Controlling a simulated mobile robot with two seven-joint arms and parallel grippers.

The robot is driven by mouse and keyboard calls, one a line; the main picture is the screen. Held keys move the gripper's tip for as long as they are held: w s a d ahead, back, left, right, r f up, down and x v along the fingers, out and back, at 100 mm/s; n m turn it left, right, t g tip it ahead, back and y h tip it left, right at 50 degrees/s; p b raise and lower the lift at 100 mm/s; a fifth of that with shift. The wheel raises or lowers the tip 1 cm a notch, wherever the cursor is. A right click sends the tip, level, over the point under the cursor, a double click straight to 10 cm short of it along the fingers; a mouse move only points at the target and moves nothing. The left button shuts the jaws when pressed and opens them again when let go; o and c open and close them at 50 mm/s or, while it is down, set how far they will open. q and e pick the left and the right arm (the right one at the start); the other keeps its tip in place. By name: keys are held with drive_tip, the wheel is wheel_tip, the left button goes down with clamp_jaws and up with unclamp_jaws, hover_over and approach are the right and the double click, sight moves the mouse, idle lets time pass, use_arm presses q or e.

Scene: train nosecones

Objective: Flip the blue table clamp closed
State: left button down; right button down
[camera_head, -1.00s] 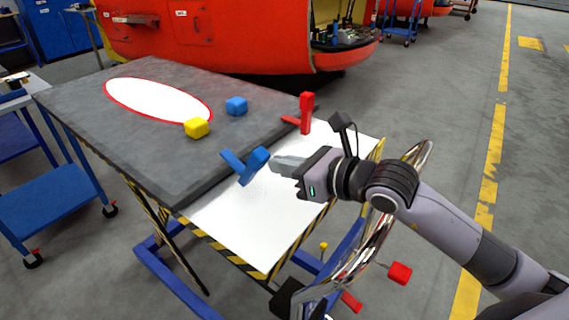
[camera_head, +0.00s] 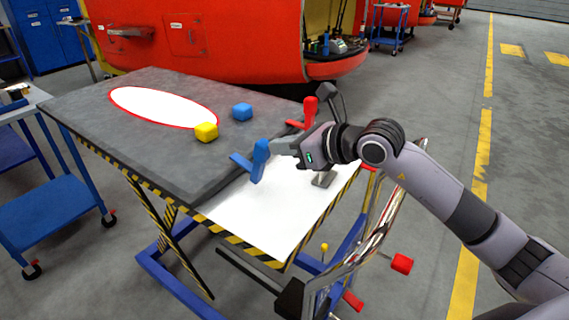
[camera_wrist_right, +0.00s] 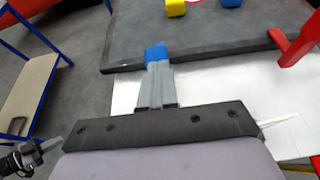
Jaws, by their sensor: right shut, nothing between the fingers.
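The blue table clamp (camera_head: 259,163) is at the edge of the grey tabletop, beside the white panel. Its base bar lies on the grey top and its handle stands roughly upright. My right gripper (camera_head: 283,147) is shut and empty, its fingertips close to the right side of the handle. In the right wrist view the blue clamp (camera_wrist_right: 156,52) shows just beyond the shut fingertips (camera_wrist_right: 157,68); whether they touch is unclear. A dark part with a grey tip at that view's lower left looks like my left gripper (camera_wrist_right: 45,146); its finger state is unclear.
A red clamp (camera_head: 310,110) stands upright behind my right gripper. A yellow cube (camera_head: 206,132) and a blue cube (camera_head: 242,111) sit on the grey tabletop (camera_head: 130,140) near a white oval with a red rim.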

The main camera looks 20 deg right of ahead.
drive_tip(key=shift+w+a+r+b, duration=0.1)
drive_tip(key=shift+w+a+r, duration=0.2)
drive_tip(key=shift+w, duration=0.2)
drive_tip(key=shift+w+a+r+b, duration=0.2)
drive_tip(key=shift+w+a, duration=0.1)
drive_tip(key=shift+w, duration=0.2)
drive_tip(key=shift+w+a+r+b, duration=0.1)
drive_tip(key=shift+w+a+r, duration=0.2)
drive_tip(key=shift+w, duration=0.2)
use_arm(q)
drive_tip(key=shift+a+f, duration=0.25)
drive_tip(key=shift+f, duration=0.05)
use_arm(e)
drive_tip(key=shift+r, duration=0.1)
